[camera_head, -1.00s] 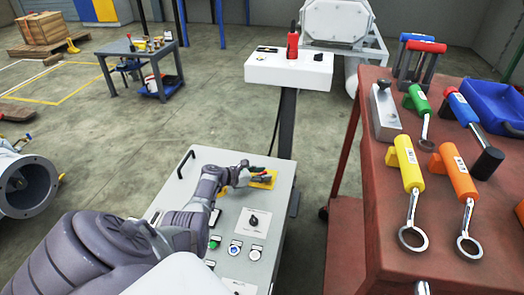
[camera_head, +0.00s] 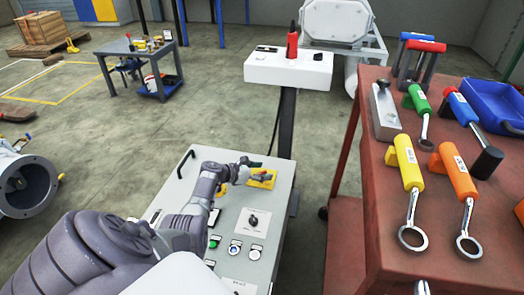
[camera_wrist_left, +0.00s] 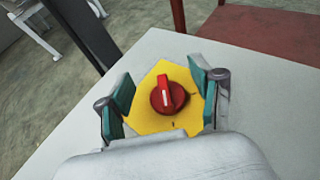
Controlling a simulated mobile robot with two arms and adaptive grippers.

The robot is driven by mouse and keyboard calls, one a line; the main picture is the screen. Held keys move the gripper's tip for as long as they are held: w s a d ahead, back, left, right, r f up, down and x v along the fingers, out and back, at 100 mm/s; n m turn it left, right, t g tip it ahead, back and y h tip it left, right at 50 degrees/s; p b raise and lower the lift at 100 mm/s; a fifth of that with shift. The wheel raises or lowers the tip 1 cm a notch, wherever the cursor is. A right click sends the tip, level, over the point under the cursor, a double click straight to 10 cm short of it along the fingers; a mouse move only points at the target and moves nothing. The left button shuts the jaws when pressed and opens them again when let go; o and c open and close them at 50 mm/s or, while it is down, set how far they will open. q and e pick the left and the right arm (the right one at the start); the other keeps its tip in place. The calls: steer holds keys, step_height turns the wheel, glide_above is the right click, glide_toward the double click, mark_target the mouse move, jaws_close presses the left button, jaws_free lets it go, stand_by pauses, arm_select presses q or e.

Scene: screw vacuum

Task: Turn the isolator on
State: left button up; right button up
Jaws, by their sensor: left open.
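The isolator is a red rotary knob (camera_wrist_left: 168,96) on a yellow plate (camera_wrist_left: 150,120), seen in the left wrist view. The plate also shows in the head view (camera_head: 263,182) at the far end of the sloped grey control panel (camera_head: 178,186). My left gripper (camera_head: 258,169) is over the plate with its jaws open. In the wrist view, the green-padded fingers (camera_wrist_left: 163,98) stand on either side of the knob, with a gap to it on both sides. The knob's raised grip points roughly up the picture. In the head view my fingers hide the knob. My right gripper is not in view.
The panel also carries a black rotary switch (camera_head: 253,219) and several push buttons nearer me. A red tool table (camera_head: 345,240) with several tools stands to the right. A white stand (camera_head: 288,72) holding a red-handled object is beyond the panel.

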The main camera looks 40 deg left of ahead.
arm_select(q)
step_height(320, 180, up, 9)
steer(key=shift+f, duration=0.1)
stand_by(0.3)
stand_by(0.4)
